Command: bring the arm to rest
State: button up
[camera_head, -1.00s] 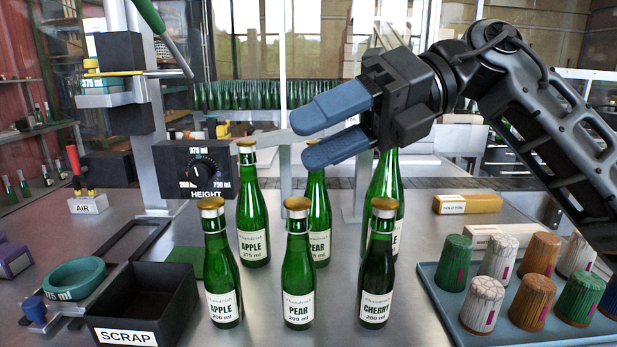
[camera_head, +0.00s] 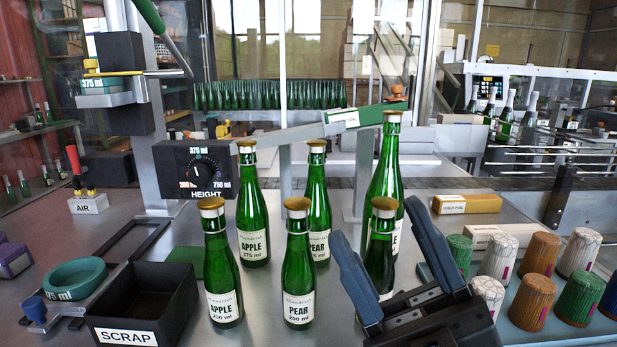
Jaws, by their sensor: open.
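My gripper (camera_head: 386,249) is low in front, right of the middle, with its two blue-grey fingers pointing up and spread apart. Nothing is between the fingers that I can see held. It stands in front of the CHERRY bottle (camera_head: 382,225), whose label is mostly hidden, and covers part of the left side of the blue tray (camera_head: 505,335). I cannot tell whether the gripper touches the bottle. The rest of my arm is out of view below.
Green bottles stand upright left of my gripper, including the front PEAR bottle (camera_head: 298,265) and APPLE bottle (camera_head: 220,265). The black SCRAP box (camera_head: 150,290) is at front left. Several capsules, one orange-brown (camera_head: 532,302), stand on the tray. A height machine (camera_head: 195,168) stands behind.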

jog(key=s+d+f+m+t+h, duration=0.1)
jog(key=s+d+f+m+h, duration=0.4)
jog(key=s+f+m+h, duration=0.3)
jog(key=s+d+f+m+h, duration=0.5)
jog(key=s+f+m+h, duration=0.4)
jog(key=s+m+h, duration=0.1)
jog(key=s+d+f+m+t+h, duration=0.1)
jog(key=s+d+f+m+h, duration=0.4)
jog(key=s+f+m+h, duration=0.4)
jog(key=shift+d+t, duration=0.25)
jog(key=shift+t, duration=0.05)
jog(key=shift+s, duration=0.1)
